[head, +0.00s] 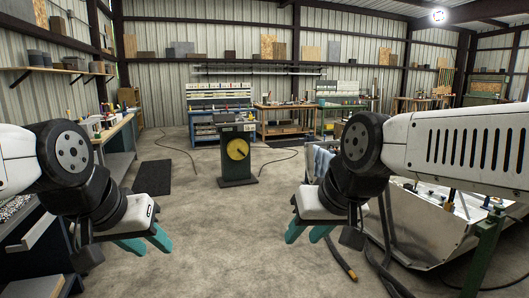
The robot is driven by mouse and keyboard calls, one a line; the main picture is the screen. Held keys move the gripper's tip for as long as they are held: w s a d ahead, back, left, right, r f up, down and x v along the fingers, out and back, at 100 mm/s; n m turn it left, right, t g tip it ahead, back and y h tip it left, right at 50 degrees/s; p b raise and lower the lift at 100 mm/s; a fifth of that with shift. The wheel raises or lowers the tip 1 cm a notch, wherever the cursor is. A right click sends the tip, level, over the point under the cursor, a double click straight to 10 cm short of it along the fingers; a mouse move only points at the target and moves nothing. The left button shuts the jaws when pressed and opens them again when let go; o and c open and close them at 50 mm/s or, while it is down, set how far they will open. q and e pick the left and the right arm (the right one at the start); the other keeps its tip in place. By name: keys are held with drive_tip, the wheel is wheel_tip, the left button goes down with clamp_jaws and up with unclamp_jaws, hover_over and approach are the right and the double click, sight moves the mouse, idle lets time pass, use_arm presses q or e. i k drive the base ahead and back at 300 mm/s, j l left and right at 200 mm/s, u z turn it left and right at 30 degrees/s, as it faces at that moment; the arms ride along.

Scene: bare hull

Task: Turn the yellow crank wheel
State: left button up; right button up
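The yellow crank wheel (237,149) is a round disc on the front face of a dark green pedestal (237,172). The pedestal stands upright on the floor, ahead of me and slightly left of the picture's middle. Some dark detail shows on the wheel, but it is too small to make out a handle. My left gripper (154,250) is in the near left, with its teal fingers apart and nothing between them. My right gripper (303,240) is right of the pedestal in the picture, also with fingers apart and empty. Both grippers are well short of the wheel.
Bare concrete floor lies between me and the pedestal. A workbench (118,130) lines the left, near a dark mat (153,178). A blue bench (205,120) stands behind.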

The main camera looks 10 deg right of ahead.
sight(237, 149)
drive_tip(key=z, duration=0.2)
drive_tip(key=i, duration=6.25)
drive_tip(key=j+u, duration=0.05)
